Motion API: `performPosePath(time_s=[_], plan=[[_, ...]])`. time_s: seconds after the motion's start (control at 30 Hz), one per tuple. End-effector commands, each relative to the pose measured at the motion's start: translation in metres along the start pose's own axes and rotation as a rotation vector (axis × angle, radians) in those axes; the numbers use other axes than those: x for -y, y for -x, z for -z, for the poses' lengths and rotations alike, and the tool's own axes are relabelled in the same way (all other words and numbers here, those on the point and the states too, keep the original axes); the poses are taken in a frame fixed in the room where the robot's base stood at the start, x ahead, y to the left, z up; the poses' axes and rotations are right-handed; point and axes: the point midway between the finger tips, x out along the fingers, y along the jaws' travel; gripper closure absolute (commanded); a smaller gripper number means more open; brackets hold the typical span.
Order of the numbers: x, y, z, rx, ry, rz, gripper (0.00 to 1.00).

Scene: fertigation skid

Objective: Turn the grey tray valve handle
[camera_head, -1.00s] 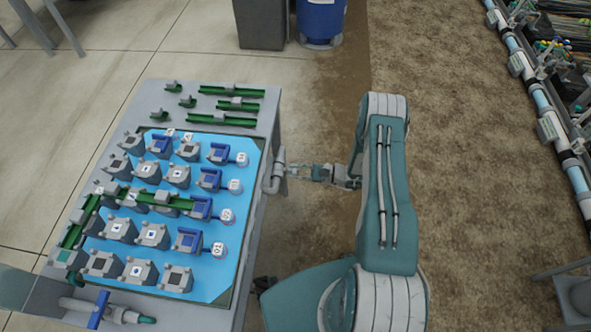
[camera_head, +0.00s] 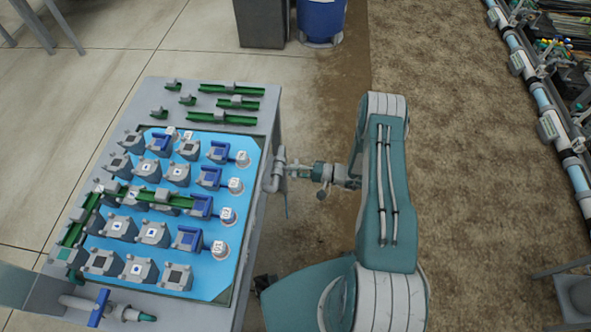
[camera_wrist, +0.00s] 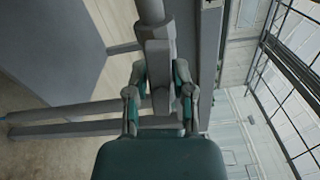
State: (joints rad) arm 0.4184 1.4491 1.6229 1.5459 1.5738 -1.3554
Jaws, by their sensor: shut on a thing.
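The grey tray valve is a bent grey pipe (camera_head: 276,170) on the right side of the tray table in the head view. My gripper (camera_head: 297,171) is at its outer end. In the wrist view my gripper (camera_wrist: 160,80) has its two fingers on either side of the grey valve handle (camera_wrist: 160,60), shut on it. The handle is a flat grey block below a round grey pipe (camera_wrist: 151,10). In the head view the handle is too small and covered to make out. A thin blue streak (camera_head: 286,205) hangs below the pipe.
The table carries a blue tray (camera_head: 228,272) with several grey and blue blocks and green channels. A blue-handled valve (camera_head: 98,308) is at its near left corner. A grey bin (camera_head: 262,22) and blue barrel (camera_head: 321,18) stand behind. Open floor lies right of my arm.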

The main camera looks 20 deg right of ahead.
Motion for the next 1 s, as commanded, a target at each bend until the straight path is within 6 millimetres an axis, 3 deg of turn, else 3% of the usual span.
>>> performPosePath(time_s=[0.3, 0.77, 0.8, 0.87, 1.0], plan=[[-0.004, -0.0013, -0.0012, 0.001, 0.096, -0.008, 1.0], [-0.005, -0.0014, -0.0021, 0.002, 0.107, -0.008, 1.0], [-0.005, -0.0014, -0.0022, 0.002, 0.107, -0.008, 0.64], [-0.005, -0.0013, -0.0022, 0.002, 0.107, -0.008, 0.4], [-0.0037, -0.0006, -0.0016, 0.002, 0.108, -0.005, 0.4]])
